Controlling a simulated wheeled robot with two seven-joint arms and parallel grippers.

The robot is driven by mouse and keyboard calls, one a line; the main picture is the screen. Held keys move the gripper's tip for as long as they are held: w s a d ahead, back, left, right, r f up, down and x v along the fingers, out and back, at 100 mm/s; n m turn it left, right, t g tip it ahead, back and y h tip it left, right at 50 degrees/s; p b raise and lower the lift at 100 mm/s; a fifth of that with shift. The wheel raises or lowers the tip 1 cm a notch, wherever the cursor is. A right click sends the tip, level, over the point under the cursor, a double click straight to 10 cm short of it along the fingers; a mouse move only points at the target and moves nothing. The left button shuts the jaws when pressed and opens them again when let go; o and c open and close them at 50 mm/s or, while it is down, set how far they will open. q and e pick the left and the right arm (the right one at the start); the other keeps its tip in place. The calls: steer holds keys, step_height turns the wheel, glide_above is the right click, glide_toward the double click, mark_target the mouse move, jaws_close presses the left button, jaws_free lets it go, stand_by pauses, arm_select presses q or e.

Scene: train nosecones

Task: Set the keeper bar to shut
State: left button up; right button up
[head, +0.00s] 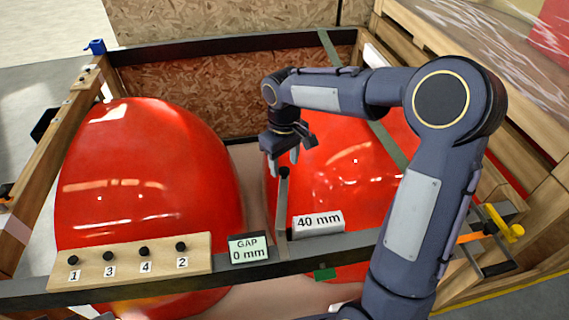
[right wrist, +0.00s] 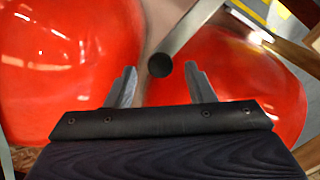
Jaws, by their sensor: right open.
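The keeper bar (head: 283,205) appears to be the narrow grey bar standing up from the dark front rail, with a black knob (head: 284,172) on its upper end. In the right wrist view the bar (right wrist: 190,30) runs up and to the right from its round black knob (right wrist: 160,66). My right gripper (head: 284,160) points down just above the knob, with its fingers apart. In the right wrist view the knob lies between and slightly beyond the fingertips of the right gripper (right wrist: 161,75). I cannot tell whether they touch it. My left gripper is not in view.
Two big red nosecones (head: 150,180) (head: 340,165) fill the crate on either side of the bar. On the front rail (head: 355,243) are a gap display (head: 249,248) reading 0 mm, a 40 mm block (head: 318,223) and a numbered peg board (head: 130,262). A yellow-handled clamp (head: 500,222) is at right.

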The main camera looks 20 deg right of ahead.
steer(key=shift+f, duration=0.8)
jaws_close()
